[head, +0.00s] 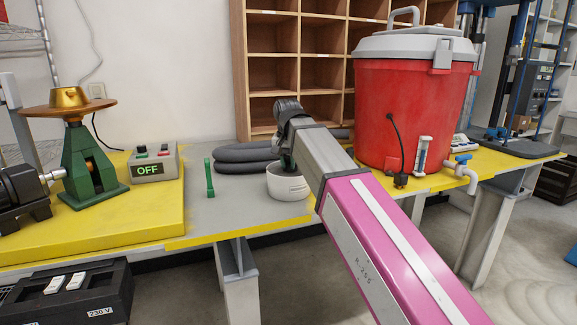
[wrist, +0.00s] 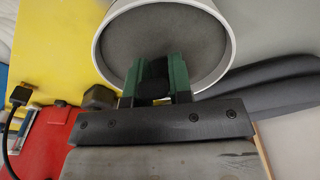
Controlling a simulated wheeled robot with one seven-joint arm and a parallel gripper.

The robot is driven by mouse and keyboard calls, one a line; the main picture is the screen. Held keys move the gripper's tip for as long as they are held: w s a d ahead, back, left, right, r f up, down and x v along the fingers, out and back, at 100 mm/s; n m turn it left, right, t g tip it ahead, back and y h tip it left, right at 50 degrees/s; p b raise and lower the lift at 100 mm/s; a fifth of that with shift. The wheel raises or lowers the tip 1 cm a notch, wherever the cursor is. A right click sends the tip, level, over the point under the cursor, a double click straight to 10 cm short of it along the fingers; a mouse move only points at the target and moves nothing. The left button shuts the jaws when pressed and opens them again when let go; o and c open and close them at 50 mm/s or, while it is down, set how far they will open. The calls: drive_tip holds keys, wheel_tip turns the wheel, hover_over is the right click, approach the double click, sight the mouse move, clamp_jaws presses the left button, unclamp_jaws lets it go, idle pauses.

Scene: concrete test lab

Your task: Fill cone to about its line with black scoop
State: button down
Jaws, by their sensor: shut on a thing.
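The brass cone (head: 69,98) stands on the round brown plate of a green stand at the left in the head view. No fill line can be made out on it, and its inside is hidden. The white bowl (head: 289,187) stands on the bench; in the wrist view its rim (wrist: 97,45) surrounds a grey mass (wrist: 165,25). My gripper (head: 286,160) is at the bowl, pointing down. In the wrist view its green fingers (wrist: 156,78) are shut on a black piece (wrist: 153,80), the black scoop. The scoop's lower end is hidden between the fingers and the bowl.
A green upright tool (head: 209,178) stands left of the bowl. Dark grey rolls (head: 245,155) lie behind it. A red cooler (head: 412,115) with a tap is close on the right.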

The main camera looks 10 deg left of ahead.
drive_tip(key=shift+s+r+t, duration=0.3)
drive_tip(key=shift+r+t, duration=0.4)
drive_tip(key=shift+r, duration=0.1)
drive_tip(key=shift+s+r+t, duration=0.25)
drive_tip(key=shift+r+t, duration=0.45)
drive_tip(key=shift+r, duration=0.1)
